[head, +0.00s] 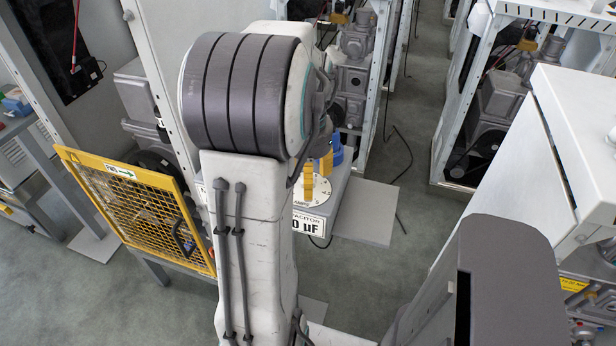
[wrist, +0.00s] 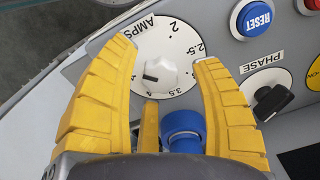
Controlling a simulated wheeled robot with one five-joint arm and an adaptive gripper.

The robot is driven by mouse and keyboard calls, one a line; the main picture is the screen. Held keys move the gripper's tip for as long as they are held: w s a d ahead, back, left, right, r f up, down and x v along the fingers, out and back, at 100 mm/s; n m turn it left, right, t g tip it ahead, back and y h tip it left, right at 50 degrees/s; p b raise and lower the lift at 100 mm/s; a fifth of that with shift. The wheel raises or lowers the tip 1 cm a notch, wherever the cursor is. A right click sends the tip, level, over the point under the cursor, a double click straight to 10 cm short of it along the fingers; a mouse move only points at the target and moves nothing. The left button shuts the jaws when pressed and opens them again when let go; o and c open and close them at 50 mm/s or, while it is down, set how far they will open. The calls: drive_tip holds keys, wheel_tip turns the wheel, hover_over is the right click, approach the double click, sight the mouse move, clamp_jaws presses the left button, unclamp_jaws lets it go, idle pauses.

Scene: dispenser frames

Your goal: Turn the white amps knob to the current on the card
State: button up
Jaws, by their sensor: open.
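The white amps knob (wrist: 165,72) sits in a white dial (wrist: 150,45) lettered AMPS, seen in the wrist view. Numbers such as 2, 2.5 and 3.5 run round its right and lower sides. A dark mark on the knob points left; I cannot tell which number it matches. My gripper (wrist: 167,50) is open, its yellow fingers on either side of the knob with visible gaps. In the head view, my gripper (head: 316,175) is over the dial (head: 322,194), partly hidden by my arm. A card (head: 309,223) there reads "PACITOR" and "0 µF", its left part hidden. I see no current value.
A blue RESET button (wrist: 254,18) and a black PHASE knob (wrist: 272,101) lie right of the dial. A blue rounded part (wrist: 183,128) shows between the fingers' bases. A yellow mesh guard (head: 140,210) stands at left, and a grey plate (head: 366,212) juts out at right.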

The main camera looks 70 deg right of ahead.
idle(0.3)
clamp_jaws()
idle(0.5)
drive_tip(key=c, duration=1.2)
unclamp_jaws()
drive_tip(key=n, duration=0.5)
drive_tip(key=shift+f, duration=0.1)
drive_tip(key=c, duration=1.2)
unclamp_jaws()
drive_tip(key=n, duration=0.4)
drive_tip(key=c, duration=1.2)
unclamp_jaws()
drive_tip(key=n, duration=0.4)
drive_tip(key=shift+a+n, duration=0.1)
drive_tip(key=shift+n, duration=0.3)
drive_tip(key=c, duration=1.2)
unclamp_jaws()
drive_tip(key=shift+n, duration=1.9)
drive_tip(key=c, duration=1.2)
unclamp_jaws()
